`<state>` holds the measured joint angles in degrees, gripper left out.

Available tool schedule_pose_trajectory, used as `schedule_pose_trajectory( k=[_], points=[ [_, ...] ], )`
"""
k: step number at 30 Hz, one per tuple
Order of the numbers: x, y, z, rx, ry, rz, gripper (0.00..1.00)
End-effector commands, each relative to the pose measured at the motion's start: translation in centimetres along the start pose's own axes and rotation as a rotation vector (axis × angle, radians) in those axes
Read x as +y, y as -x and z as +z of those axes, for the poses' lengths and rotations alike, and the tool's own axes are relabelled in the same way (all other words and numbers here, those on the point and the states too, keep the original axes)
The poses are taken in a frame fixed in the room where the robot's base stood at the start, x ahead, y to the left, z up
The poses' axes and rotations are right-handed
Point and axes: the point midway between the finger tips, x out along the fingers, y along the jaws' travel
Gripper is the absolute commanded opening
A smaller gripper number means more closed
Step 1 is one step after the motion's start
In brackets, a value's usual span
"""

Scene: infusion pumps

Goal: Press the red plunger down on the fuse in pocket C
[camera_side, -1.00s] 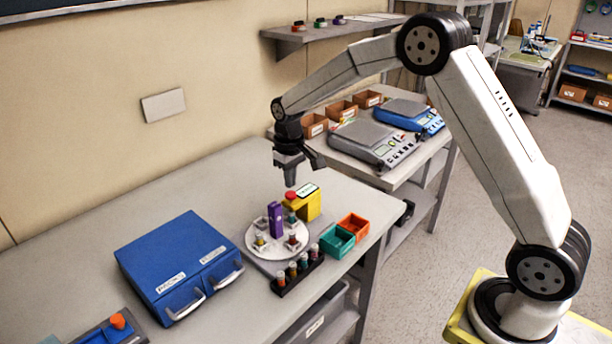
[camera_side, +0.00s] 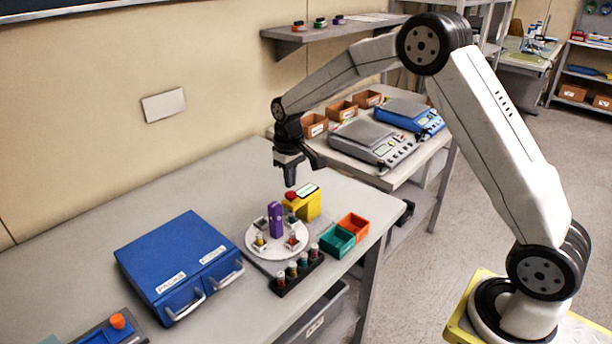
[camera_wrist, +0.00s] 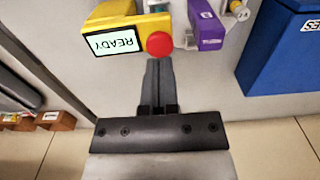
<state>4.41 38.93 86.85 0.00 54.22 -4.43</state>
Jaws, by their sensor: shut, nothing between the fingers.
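The red plunger (camera_side: 291,195) sits on the yellow press (camera_side: 309,204) at the edge of the white round plate (camera_side: 252,249). The wrist view also shows the red plunger (camera_wrist: 159,44) beside the yellow press (camera_wrist: 122,37), whose screen reads READY. My gripper (camera_side: 290,184) is shut and empty, pointing down just above the plunger. In the wrist view my gripper (camera_wrist: 158,64) has its tips right beside the red cap; contact cannot be told. A purple block (camera_side: 275,218) stands on the plate with several fuses around it. The fuse under the plunger is mostly hidden, and pocket letters are unreadable.
A black rack (camera_side: 297,274) with several fuses is in front of the plate. A teal bin (camera_side: 337,241) and an orange bin (camera_side: 354,227) stand to its right. A blue two-drawer box (camera_side: 179,262) is at left. The bench behind the plate is clear.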

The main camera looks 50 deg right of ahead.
Motion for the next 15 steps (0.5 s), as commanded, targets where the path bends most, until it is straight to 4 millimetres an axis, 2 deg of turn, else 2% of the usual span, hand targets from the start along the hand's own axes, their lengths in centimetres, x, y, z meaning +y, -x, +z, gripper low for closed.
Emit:
schedule_pose_trajectory(
  k=[15],
  points=[
    [0.00,-0.39,0.00,0.000,0.000,0.000,0.00]
  ],
)
